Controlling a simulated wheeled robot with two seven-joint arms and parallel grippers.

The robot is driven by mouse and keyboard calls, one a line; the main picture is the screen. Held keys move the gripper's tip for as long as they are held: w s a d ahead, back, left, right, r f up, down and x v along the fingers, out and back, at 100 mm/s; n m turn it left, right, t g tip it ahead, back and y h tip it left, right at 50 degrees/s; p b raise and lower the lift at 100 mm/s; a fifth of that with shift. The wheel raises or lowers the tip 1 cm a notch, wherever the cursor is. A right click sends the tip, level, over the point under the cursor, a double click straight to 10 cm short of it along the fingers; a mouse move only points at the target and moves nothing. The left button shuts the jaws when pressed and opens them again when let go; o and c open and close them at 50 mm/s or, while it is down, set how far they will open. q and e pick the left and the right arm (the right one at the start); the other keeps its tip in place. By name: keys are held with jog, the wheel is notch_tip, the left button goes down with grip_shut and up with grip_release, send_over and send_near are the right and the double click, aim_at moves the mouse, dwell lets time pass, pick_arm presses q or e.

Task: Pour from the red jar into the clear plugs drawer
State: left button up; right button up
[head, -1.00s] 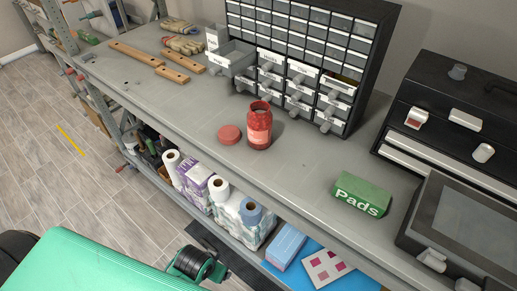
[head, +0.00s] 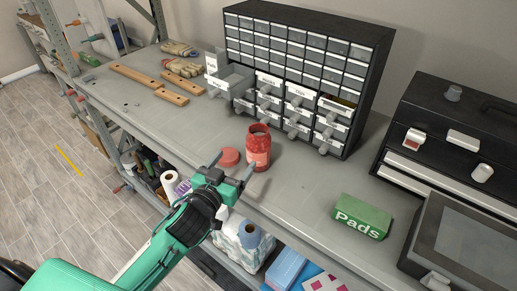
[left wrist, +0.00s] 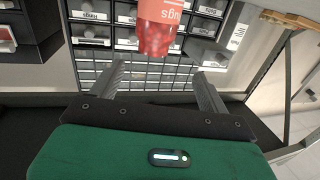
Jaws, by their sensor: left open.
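The red jar (head: 258,148) stands upright and uncapped on the grey bench, with red contents and a pale label. Its round red lid (head: 229,157) lies flat on the bench to its left. My left gripper (head: 236,162) is open and empty at the bench's front edge, short of the jar. In the left wrist view the jar (left wrist: 160,28) appears upside down, beyond and between the open fingers (left wrist: 162,85). A clear drawer (head: 237,80) is pulled out at the left of the black drawer cabinet; its front label is too small to read surely. My right gripper is not in view.
The black drawer cabinet (head: 302,75) stands behind the jar. A green Pads box (head: 361,216) and a black toolbox (head: 450,140) are to the right. Wooden bars (head: 133,76) and gloves (head: 182,66) lie at the left. Bench between jar and Pads box is clear.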

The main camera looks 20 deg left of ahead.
aim_at(259, 129)
pick_arm(q)
jog(key=w+p, duration=0.1)
jog(key=w, duration=0.2)
jog(key=w+d+p, duration=0.1)
jog(key=w, duration=0.1)
jog(key=w+p, duration=0.1)
jog(key=w, duration=0.2)
jog(key=shift+w+d+r, duration=0.2)
jog(key=shift+w+r, duration=0.1)
jog(key=shift+r, duration=0.05)
jog(key=shift+w+d+r+p, duration=0.15)
jog(key=shift+w+r+p, duration=0.1)
jog(key=shift+w+p, duration=0.15)
jog(key=w+p, duration=0.2)
jog(key=w, duration=0.1)
jog(key=shift+w+d+r, duration=0.1)
jog(key=shift+d+r, duration=0.05)
jog(key=shift+d, duration=0.25)
jog(key=shift+w+d, duration=0.1)
jog(key=shift+w, duration=0.5)
